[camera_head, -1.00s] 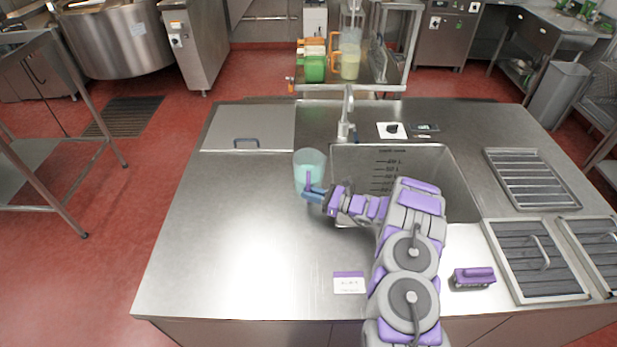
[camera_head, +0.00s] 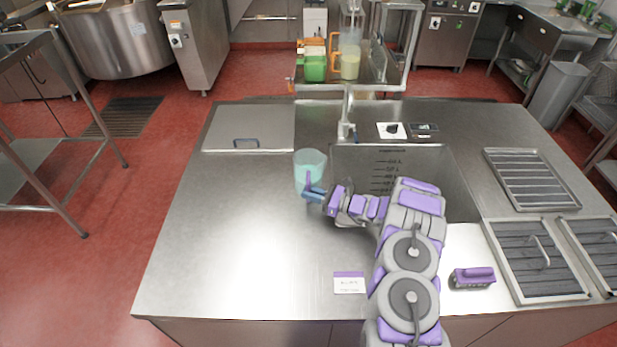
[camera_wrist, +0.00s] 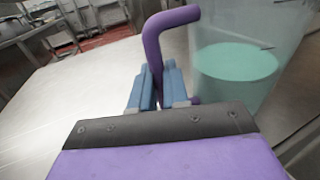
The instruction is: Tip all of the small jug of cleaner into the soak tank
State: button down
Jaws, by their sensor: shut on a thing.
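The small jug (camera_head: 310,165) is a clear cup with a purple handle and holds teal liquid. It stands about upright at the left edge of the soak tank, and I cannot tell whether it touches the counter. My gripper (camera_head: 311,193) has blue fingers. In the wrist view, my gripper (camera_wrist: 158,85) is shut on the purple handle (camera_wrist: 165,30), with the jug (camera_wrist: 245,55) to its right and the teal liquid level inside. The soak tank (camera_head: 415,162) is a steel sink basin with level marks on its back wall. My arm hides its front part.
A tap (camera_head: 346,115) stands behind the tank. A lidded panel (camera_head: 250,130) is at the back left of the counter. A purple-and-white card (camera_head: 349,283) and a purple brush (camera_head: 473,278) lie in front. Racks (camera_head: 535,262) are at the right. The left counter is clear.

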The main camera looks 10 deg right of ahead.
aim_at(308, 179)
jog(key=shift+r, duration=0.1)
notch_tip(308, 179, up, 6)
jog(key=shift+f+p, duration=0.1)
jog(key=shift+p, duration=0.65)
